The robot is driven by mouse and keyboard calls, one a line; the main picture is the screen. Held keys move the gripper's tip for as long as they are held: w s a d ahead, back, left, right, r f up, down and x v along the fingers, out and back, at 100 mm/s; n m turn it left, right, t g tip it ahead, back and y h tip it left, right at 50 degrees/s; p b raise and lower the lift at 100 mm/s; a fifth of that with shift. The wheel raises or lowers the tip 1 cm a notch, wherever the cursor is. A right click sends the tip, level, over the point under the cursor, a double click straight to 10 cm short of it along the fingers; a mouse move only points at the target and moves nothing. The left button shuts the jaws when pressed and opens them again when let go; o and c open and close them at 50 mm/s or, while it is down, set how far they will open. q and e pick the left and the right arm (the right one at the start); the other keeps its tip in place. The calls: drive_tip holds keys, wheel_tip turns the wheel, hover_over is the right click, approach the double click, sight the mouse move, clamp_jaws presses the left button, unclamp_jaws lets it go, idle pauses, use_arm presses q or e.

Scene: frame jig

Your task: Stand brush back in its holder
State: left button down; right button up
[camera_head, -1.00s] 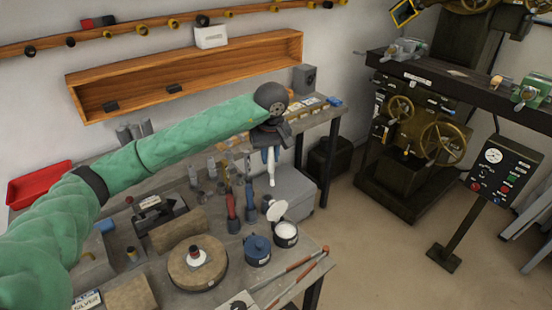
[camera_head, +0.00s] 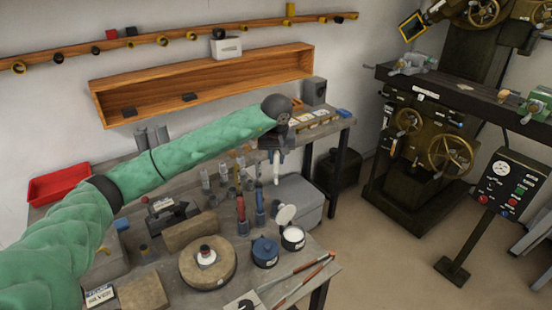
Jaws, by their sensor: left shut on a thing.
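My left gripper (camera_head: 276,147) hangs over the far right part of the workbench (camera_head: 335,268), pointing down. It is shut on a slim brush (camera_head: 277,168), whose pale lower end hangs below the jaws. The jaws hide its upper part. Below and left of it stand several small grey cup holders. One holder (camera_head: 243,228) has a red-handled tool (camera_head: 240,208) upright in it, and another (camera_head: 260,217) has a blue-handled tool (camera_head: 259,200). I cannot tell which holder is the brush's. The brush looks clear of the cups. My right gripper is out of view.
A blue pot (camera_head: 265,252) and an open tin (camera_head: 293,238) with a raised lid (camera_head: 285,214) stand in front of the holders. A round wooden block (camera_head: 208,270), long-handled tools (camera_head: 300,275) and a red tray (camera_head: 60,184) also occupy the bench. A wooden shelf (camera_head: 200,78) hangs behind.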

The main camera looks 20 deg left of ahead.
sight(277, 170)
use_arm(q)
drive_tip(key=shift+s+f, duration=0.1)
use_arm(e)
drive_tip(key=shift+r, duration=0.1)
use_arm(q)
drive_tip(key=shift+f, duration=0.75)
drive_tip(key=shift+s+x, duration=0.25)
drive_tip(key=shift+x, duration=0.85)
drive_tip(key=shift+d+f, duration=0.1)
drive_tip(key=shift+f, duration=0.5)
drive_tip(key=shift+w, duration=0.1)
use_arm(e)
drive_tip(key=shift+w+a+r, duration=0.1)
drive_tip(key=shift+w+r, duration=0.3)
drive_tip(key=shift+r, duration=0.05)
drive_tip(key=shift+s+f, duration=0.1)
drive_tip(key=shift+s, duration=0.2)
use_arm(q)
drive_tip(key=shift+b, duration=0.65)
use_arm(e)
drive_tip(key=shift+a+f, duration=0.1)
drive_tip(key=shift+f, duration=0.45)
